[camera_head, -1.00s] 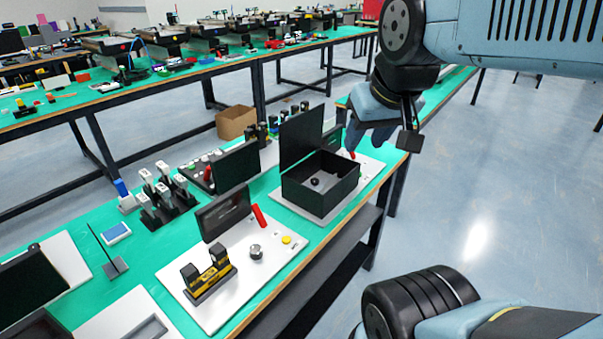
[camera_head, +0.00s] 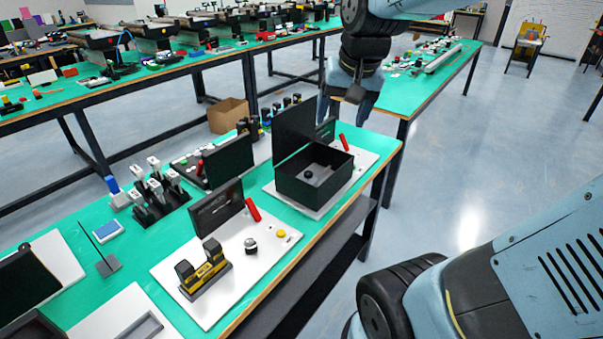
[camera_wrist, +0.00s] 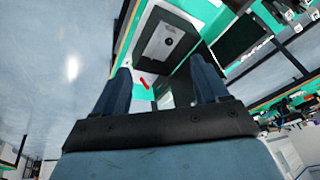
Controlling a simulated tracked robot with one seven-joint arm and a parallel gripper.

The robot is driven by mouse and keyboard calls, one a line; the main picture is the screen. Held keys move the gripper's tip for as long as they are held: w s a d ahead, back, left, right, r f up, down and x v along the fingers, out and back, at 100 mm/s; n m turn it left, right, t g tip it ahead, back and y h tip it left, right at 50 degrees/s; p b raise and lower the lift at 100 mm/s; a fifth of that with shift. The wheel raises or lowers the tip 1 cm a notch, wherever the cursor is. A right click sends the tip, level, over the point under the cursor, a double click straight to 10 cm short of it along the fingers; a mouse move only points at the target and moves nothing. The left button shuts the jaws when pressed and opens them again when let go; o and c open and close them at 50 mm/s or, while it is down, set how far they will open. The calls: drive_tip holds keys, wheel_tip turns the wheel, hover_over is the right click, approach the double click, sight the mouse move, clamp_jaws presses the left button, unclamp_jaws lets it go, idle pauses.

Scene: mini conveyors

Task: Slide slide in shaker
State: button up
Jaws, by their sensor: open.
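An open black box (camera_head: 312,186) with a raised lid (camera_head: 293,135) sits on a white base plate on the near green bench. A small dark knob (camera_head: 308,174) shows inside it, and a red handle (camera_head: 343,142) stands behind it. In the wrist view the box (camera_wrist: 146,45) and red handle (camera_wrist: 144,83) lie beyond the fingers. My gripper (camera_head: 347,108) is open and empty, above and behind the box, apart from it. The fingers also show in the wrist view (camera_wrist: 162,88). I cannot tell which device is the shaker or which part is the slide.
A yellow-and-black device (camera_head: 205,270), a round knob (camera_head: 251,246), a yellow button (camera_head: 281,234) and a red lever (camera_head: 253,209) share the nearer white plate (camera_head: 238,285). Upright grey-topped switches (camera_head: 155,185) stand left. Free floor lies right of the bench.

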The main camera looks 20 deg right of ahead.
drive_tip(key=w+f+m+g, duration=0.2)
drive_tip(key=w+f+m, duration=0.3)
drive_tip(key=w, duration=0.6)
drive_tip(key=m+g, duration=0.2)
drive_tip(key=m, duration=0.1)
approach(309, 173)
drive_tip(key=f, duration=1.2)
drive_tip(key=shift+a, duration=0.25)
drive_tip(key=shift+r, duration=0.1)
drive_tip(key=shift+c, duration=0.4)
clamp_jaws()
